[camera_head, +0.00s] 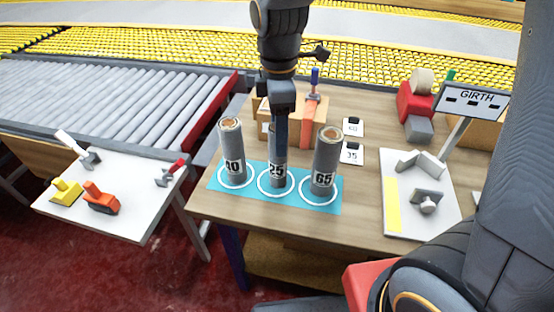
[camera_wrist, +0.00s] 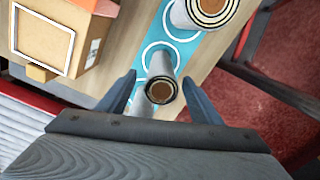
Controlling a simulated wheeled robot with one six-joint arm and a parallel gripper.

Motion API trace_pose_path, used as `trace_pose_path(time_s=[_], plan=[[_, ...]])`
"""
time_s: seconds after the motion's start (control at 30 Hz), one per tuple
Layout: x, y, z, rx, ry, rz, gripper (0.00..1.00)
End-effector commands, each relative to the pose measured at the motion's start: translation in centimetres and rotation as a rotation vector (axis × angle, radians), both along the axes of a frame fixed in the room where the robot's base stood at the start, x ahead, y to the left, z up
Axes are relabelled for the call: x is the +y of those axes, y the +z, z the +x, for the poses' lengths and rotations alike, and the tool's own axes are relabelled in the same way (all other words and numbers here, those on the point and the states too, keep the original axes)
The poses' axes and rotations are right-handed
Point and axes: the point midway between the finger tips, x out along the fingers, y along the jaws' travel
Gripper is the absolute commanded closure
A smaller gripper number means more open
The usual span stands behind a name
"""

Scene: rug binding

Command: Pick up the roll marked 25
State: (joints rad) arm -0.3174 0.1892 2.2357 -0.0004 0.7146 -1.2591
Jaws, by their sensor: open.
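The roll marked 25 (camera_head: 277,172) stands upright in the middle white ring of a blue mat (camera_head: 215,184), between the roll marked 90 (camera_head: 232,150) and the roll marked 65 (camera_head: 325,160). All three are grey with brown cores. My gripper (camera_head: 280,145) points down over the 25 roll, and a finger hides part of it. In the wrist view, my gripper (camera_wrist: 161,88) is open, with one finger on each side of a roll's top end (camera_wrist: 160,90); gaps show on both sides. Another roll (camera_wrist: 205,10) shows at the top edge.
Cardboard boxes (camera_head: 263,118) and an orange upright piece stand behind the rolls. Two number cards (camera_head: 352,153) lie to the right, with a white board and GIRTH sign (camera_head: 472,100) beyond. A white side table (camera_head: 135,215) with small tools and a roller conveyor (camera_head: 110,95) are at left.

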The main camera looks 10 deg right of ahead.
Motion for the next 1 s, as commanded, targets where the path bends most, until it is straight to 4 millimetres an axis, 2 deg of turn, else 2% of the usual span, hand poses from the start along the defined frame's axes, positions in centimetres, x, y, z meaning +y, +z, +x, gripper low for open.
trace_pose_path(time_s=[0.33,0.6,0.73,0.97,1.0], plan=[[0.0,-3.3,-0.3,0.006,0.002,-0.002,0.41],[0.0,-6.6,-0.4,0.005,0.0,-0.001,0.41],[0.0,-7.3,-0.4,0.003,0.0,-0.001,0.41],[0.0,-7.4,-0.3,0.002,-0.001,0.0,0.41],[0.0,-7.4,-0.3,0.002,-0.001,0.0,0.48]])
